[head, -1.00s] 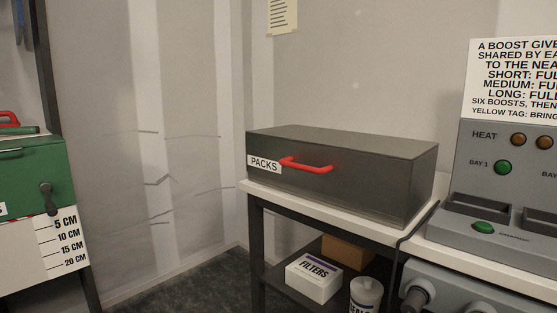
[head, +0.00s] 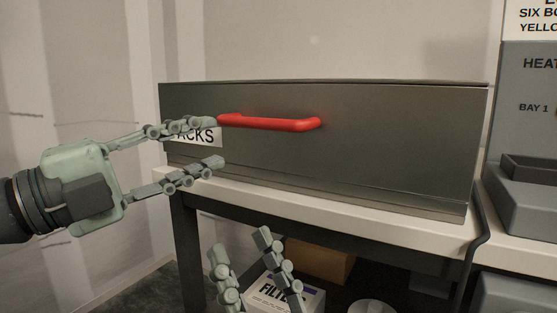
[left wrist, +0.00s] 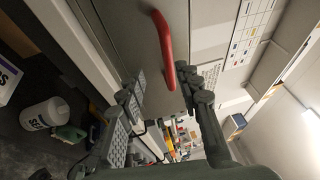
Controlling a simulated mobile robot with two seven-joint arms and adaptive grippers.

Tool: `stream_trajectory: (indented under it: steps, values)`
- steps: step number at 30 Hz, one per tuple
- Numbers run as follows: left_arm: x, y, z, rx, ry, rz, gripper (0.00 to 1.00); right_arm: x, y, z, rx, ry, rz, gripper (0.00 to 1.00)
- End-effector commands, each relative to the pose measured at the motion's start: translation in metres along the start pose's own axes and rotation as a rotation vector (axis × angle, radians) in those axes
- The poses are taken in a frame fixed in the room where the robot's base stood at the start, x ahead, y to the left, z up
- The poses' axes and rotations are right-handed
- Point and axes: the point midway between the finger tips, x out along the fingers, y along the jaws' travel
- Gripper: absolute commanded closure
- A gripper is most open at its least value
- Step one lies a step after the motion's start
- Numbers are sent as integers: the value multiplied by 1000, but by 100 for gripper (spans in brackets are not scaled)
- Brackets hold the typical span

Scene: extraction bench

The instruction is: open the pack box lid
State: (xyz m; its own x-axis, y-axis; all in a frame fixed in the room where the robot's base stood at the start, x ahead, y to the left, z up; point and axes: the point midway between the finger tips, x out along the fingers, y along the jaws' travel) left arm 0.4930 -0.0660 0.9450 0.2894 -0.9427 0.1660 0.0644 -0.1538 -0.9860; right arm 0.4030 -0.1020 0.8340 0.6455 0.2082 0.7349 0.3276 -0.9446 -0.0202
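The grey-green pack box (head: 400,150) stands on the white bench top with its lid shut. A red handle (head: 270,124) runs across its front, and a PACKS label (head: 208,137) is partly covered by my left gripper. My left gripper (head: 217,142) is open at the left end of the handle, with its upper finger close to the handle's end; I cannot tell if they touch. In the left wrist view the red handle (left wrist: 165,45) lies just beyond the open fingers (left wrist: 165,100). My right gripper (head: 240,240) is low in front of the bench, open and empty.
The white bench top (head: 330,205) ends in a front edge below the box. A grey heater unit (head: 525,150) stands at the right.

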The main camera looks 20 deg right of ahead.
Motion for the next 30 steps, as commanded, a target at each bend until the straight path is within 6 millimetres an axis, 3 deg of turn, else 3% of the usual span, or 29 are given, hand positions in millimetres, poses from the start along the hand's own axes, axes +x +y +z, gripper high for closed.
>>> stream_trajectory:
  steps: [4,18,28,30]
  values:
    - [10,-11,-12,55,37,-17,66,0,-2,-13,8,44,-1,60]
    - [75,-12,-14,52,35,-17,66,2,-4,4,14,-66,-2,60]
    - [80,-11,-13,53,33,-15,66,2,-4,5,14,-73,-2,60]
    - [80,-11,-13,52,33,-15,72,2,-4,5,14,-73,-2,60]
